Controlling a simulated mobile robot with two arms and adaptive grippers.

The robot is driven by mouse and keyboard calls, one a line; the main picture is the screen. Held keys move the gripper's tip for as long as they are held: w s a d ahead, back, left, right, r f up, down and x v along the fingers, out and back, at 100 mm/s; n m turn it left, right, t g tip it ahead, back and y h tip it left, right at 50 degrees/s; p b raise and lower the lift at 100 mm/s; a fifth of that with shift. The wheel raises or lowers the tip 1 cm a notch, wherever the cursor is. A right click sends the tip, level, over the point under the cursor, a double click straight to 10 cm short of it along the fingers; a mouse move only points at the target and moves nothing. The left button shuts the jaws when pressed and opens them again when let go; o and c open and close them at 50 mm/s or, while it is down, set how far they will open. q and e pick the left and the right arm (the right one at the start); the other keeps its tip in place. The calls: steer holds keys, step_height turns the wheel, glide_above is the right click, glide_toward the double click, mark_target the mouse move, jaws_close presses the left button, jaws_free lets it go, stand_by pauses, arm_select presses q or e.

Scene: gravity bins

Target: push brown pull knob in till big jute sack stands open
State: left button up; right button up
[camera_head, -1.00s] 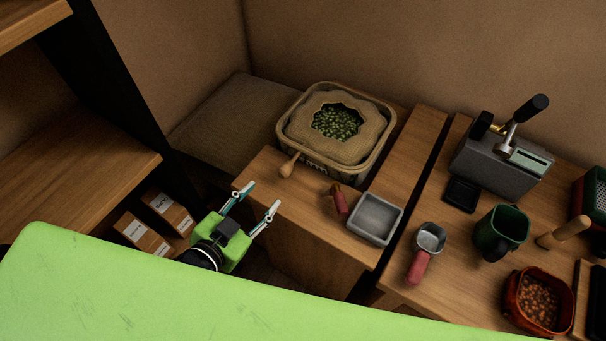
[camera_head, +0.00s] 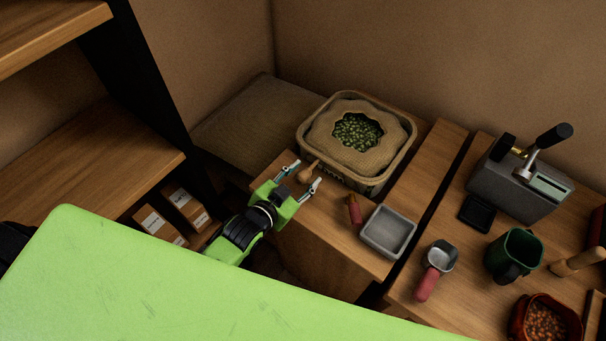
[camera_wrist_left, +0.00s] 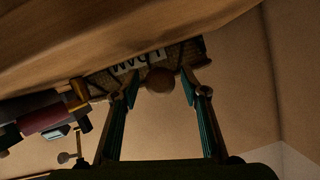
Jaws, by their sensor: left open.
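The brown pull knob (camera_head: 308,174) sticks out on a short stem at the front left of the bin. The big jute sack (camera_head: 322,132) sits inside a rimmed bin (camera_head: 408,158); its scalloped mouth is open and shows green beans. My left gripper (camera_head: 305,174) is open, its two fingers on either side of the knob in the head view. In the left wrist view, the knob (camera_wrist_left: 160,80) appears between the fingertips (camera_wrist_left: 159,86); I cannot tell whether they touch it. My right gripper is out of view.
A red-handled tool (camera_head: 354,210) and a grey square tray (camera_head: 388,231) lie on the wooden top right of the gripper. A wooden shelf (camera_head: 90,165) is at left.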

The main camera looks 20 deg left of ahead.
mark_target(309, 169)
arm_select(q)
jaws_close()
steer(key=shift+w+d, duration=0.25)
steer(key=shift+w, duration=0.4)
steer(key=shift+w+d, duration=0.25)
steer(key=shift+w, duration=0.45)
steer(key=shift+w+d, duration=0.25)
steer(key=shift+w, duration=0.4)
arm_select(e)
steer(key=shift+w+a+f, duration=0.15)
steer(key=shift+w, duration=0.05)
arm_select(q)
jaws_free()
